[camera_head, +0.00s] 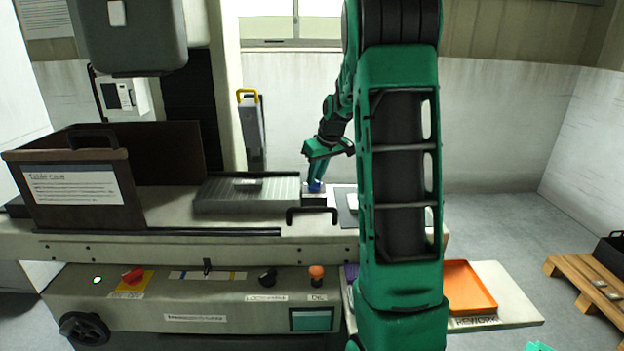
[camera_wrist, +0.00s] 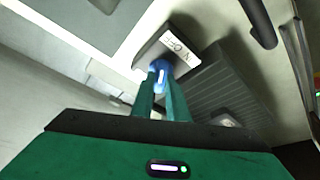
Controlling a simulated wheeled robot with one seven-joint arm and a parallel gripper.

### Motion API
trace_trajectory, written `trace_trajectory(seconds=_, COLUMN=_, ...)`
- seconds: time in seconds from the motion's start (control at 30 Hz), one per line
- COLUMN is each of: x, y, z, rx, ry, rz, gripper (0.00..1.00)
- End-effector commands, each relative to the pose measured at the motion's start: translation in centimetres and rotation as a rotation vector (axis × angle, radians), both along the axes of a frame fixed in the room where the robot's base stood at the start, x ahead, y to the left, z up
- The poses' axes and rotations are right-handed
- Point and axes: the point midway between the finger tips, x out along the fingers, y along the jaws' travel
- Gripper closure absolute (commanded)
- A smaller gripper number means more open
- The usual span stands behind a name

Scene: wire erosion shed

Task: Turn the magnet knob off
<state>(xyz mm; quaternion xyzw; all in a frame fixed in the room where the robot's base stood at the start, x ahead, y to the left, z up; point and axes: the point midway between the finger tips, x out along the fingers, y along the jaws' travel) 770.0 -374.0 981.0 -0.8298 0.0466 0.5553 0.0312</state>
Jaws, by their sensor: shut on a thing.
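A small blue knob (camera_head: 315,187) stands at the right end of the ribbed grey plate (camera_head: 248,203) on the machine table. My gripper (camera_head: 317,178) comes down over it from above, with its green fingers pointing down. In the wrist view, my gripper (camera_wrist: 160,80) is shut on the blue knob (camera_wrist: 161,68), one finger on each side.
A dark guard box (camera_head: 75,188) stands left of the plate. A black handle (camera_head: 311,210) rises at the table front. The panel below carries a red knob (camera_head: 132,274), a black knob (camera_head: 268,277) and an orange button (camera_head: 316,272). An orange tray (camera_head: 468,287) lies at right.

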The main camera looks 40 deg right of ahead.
Motion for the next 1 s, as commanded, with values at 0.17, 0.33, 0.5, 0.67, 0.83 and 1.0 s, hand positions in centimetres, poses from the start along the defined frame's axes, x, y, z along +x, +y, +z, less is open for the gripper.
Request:
trace_trajectory(seconds=0.17, x=0.40, y=-0.12, z=0.34, rx=-0.005, ry=-0.012, rz=0.108, gripper=1.00)
trace_trajectory(seconds=0.33, x=0.41, y=-0.10, z=0.31, rx=-0.005, ry=-0.011, rz=0.176, gripper=1.00)
trace_trajectory(seconds=0.5, x=0.39, y=-0.11, z=0.31, rx=-0.005, ry=-0.010, rz=0.209, gripper=1.00)
trace_trajectory(seconds=0.67, x=0.40, y=-0.11, z=0.32, rx=-0.005, ry=-0.011, rz=0.220, gripper=1.00)
trace_trajectory(seconds=0.83, x=0.39, y=-0.09, z=0.32, rx=-0.005, ry=-0.011, rz=0.220, gripper=1.00)
trace_trajectory(seconds=1.0, x=0.37, y=-0.10, z=0.31, rx=-0.004, ry=-0.010, rz=0.220, gripper=0.79)
